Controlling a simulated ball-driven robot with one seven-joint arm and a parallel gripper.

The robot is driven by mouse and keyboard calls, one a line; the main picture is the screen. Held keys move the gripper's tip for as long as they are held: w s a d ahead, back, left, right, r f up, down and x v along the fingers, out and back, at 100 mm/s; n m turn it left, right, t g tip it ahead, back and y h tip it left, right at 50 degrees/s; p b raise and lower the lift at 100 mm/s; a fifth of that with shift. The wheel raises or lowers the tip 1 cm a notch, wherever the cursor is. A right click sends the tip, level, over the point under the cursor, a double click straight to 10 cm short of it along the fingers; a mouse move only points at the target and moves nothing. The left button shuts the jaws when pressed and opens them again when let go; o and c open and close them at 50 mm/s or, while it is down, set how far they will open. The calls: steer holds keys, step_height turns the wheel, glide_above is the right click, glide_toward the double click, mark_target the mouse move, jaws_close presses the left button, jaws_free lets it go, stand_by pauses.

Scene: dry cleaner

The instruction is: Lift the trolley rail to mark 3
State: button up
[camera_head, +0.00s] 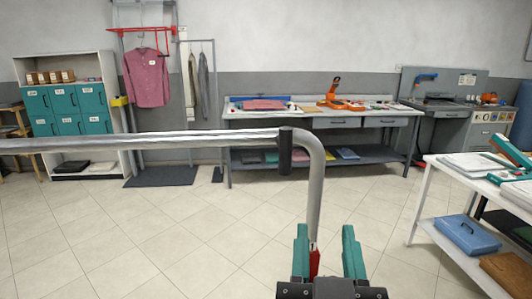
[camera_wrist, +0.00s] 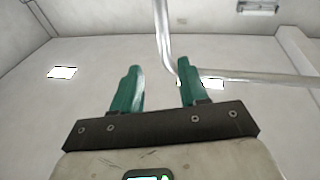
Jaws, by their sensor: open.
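A silver tubular rail (camera_head: 150,140) runs across the foreground of the head view. It bends down at its right end, with a black sleeve (camera_head: 285,152) just before the bend. Its upright part (camera_head: 316,195) drops to my gripper (camera_head: 327,242). A small red part (camera_head: 315,262) shows beside the left finger at the upright's lower end. My gripper is open, teal fingers apart and pointing up. In the wrist view the bent rail (camera_wrist: 166,40) passes beyond the fingertips of my gripper (camera_wrist: 160,72); I cannot tell whether they touch it. No numbered marks are readable.
A workbench (camera_head: 300,122) with tools stands at the back, a white-topped table (camera_head: 430,165) at the right. Teal lockers (camera_head: 65,105) and a hanging red shirt (camera_head: 146,78) are at the left. The tiled floor (camera_head: 200,240) between is clear.

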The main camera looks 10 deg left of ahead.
mark_target(285, 151)
steer(key=s+a+r+t+y, duration=0.1)
steer(key=s+a+r+t, duration=0.2)
steer(key=a+r, duration=0.3)
steer(key=p+x, duration=0.1)
steer(key=x, duration=0.2)
steer(key=p+x, duration=0.1)
steer(key=x, duration=0.3)
steer(key=d+p+x, duration=0.1)
steer(key=x, duration=0.2)
steer(key=shift+w+r, duration=0.25)
steer(key=shift+w, duration=0.05)
steer(key=shift+c, duration=0.3)
jaws_close()
